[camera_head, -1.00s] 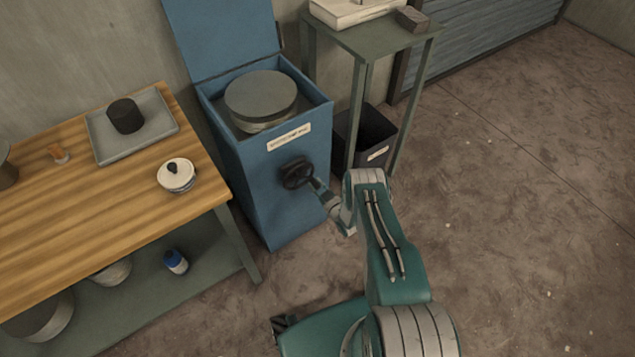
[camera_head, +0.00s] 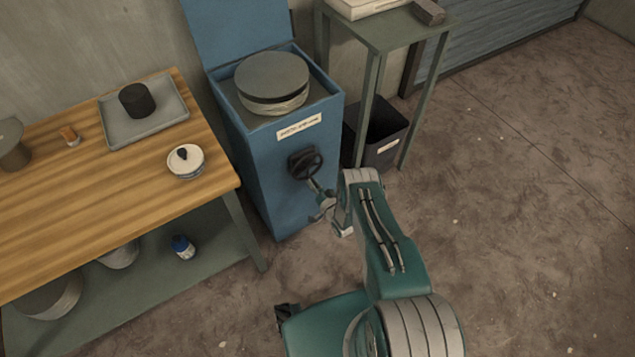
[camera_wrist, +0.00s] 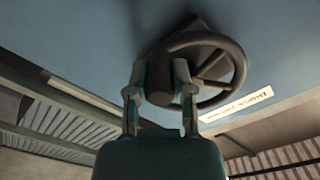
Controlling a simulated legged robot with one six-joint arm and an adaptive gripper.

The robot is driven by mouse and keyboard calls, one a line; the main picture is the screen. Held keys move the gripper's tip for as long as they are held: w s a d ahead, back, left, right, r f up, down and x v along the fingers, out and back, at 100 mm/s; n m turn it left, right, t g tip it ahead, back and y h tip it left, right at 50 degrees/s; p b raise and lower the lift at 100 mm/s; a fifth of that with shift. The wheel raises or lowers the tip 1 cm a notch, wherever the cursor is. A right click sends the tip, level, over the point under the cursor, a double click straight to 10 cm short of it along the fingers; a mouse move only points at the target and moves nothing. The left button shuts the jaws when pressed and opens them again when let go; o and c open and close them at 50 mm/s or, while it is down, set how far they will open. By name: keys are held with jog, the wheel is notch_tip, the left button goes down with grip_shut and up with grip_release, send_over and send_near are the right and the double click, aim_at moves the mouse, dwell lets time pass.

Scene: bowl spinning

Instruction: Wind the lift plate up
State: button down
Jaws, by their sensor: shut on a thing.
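A blue cabinet (camera_head: 275,185) stands against the wall with its lid open. Inside its top opening, a round grey disc-topped stack (camera_head: 272,72) stands partly above the rim. A grey surface, seemingly the lift plate (camera_head: 236,103), shows beside the stack; most of it is hidden. A black handwheel (camera_head: 304,160) sits on the cabinet's front below a white label (camera_head: 299,127). My gripper (camera_head: 318,193) is at the wheel's lower side. In the wrist view, my gripper (camera_wrist: 159,88) has its two fingers on either side of a dark part of the handwheel (camera_wrist: 236,70) and is shut on it.
A metal stand (camera_head: 375,35) and a black bin (camera_head: 382,150) are right of the cabinet. Floor at the right is clear.

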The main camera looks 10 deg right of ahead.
aim_at(295, 177)
jog(key=a+m, duration=0.1)
jog(key=m, duration=0.1)
jog(key=s+a+m, duration=0.1)
jog(key=m, duration=0.1)
jog(key=shift+a+r+m, duration=0.15)
jog(key=shift+a+m, duration=0.1)
jog(key=shift+m, duration=0.05)
jog(key=a+r+m, duration=0.1)
jog(key=m, duration=0.1)
jog(key=r+m, duration=0.1)
jog(key=m, duration=0.2)
jog(key=a+r+m, duration=0.1)
jog(key=m, duration=0.1)
jog(key=shift+s+a+m, duration=0.3)
jog(key=shift+s+m, duration=0.1)
jog(key=shift+a+r+m, duration=0.1)
jog(key=shift+r+m, duration=0.2)
jog(key=shift+m, duration=0.4)
jog(key=shift+a+r+m, duration=0.1)
jog(key=shift+r+m, duration=0.2)
jog(key=shift+m, duration=0.4)
jog(key=shift+c, duration=2.4)
grip_release()
jog(key=shift+d, duration=0.1)
jog(key=shift+s, duration=0.1)
